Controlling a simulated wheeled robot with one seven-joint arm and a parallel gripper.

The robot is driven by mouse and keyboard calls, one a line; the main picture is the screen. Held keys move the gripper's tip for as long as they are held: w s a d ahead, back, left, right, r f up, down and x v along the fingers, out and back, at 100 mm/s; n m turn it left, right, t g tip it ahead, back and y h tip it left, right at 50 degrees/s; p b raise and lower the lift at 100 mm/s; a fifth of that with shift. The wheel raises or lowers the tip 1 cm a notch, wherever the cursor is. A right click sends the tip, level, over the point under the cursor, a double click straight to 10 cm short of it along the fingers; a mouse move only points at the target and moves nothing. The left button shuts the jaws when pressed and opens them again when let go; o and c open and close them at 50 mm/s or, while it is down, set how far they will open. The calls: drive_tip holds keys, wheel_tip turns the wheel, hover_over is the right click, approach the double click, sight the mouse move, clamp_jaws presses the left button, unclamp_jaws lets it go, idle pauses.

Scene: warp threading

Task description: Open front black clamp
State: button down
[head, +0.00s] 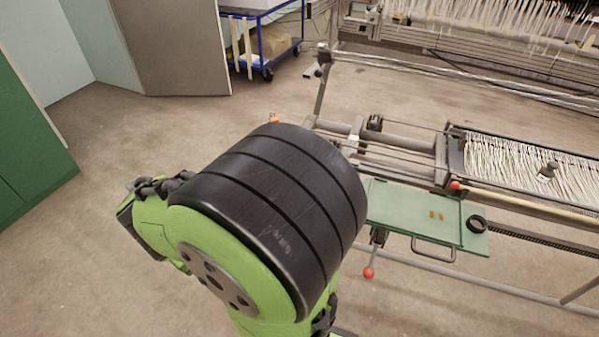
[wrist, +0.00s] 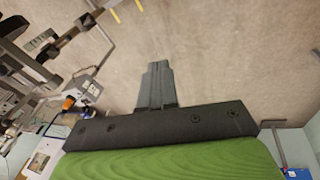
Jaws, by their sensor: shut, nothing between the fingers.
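My gripper (wrist: 157,72) shows in the wrist view, its two grey fingers together with nothing between them. It points over bare floor, apart from the loom frame (wrist: 62,38) at the upper left. A small black clamp-like part (head: 375,123) sits on the loom's rail, just right of my arm. I cannot tell which one is the front black clamp, or whether either is open.
A green cabinet (head: 30,150) stands at the left and a blue cart (head: 265,40) at the back. The floor left of my arm is clear.

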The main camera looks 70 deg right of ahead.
drive_tip(key=s+d+f+n+g+h+b, duration=0.1)
drive_tip(key=s+d+f+g+h+b, duration=0.2)
drive_tip(key=d+f, duration=0.45)
drive_tip(key=s+d+f+g+h+b, duration=0.2)
drive_tip(key=s+d+f+g+h, duration=0.15)
drive_tip(key=d+f, duration=0.35)
drive_tip(key=d+n+t+h+b, duration=0.3)
drive_tip(key=d+n+h+b, duration=0.2)
drive_tip(key=d+n+h, duration=0.6)
drive_tip(key=d+n, duration=0.1)
drive_tip(key=n, duration=0.4)
drive_tip(key=shift+s+f+n, duration=0.15)
drive_tip(key=shift+s+n, duration=0.15)
drive_tip(key=shift+s, duration=0.1)
drive_tip(key=shift+h, duration=0.25)
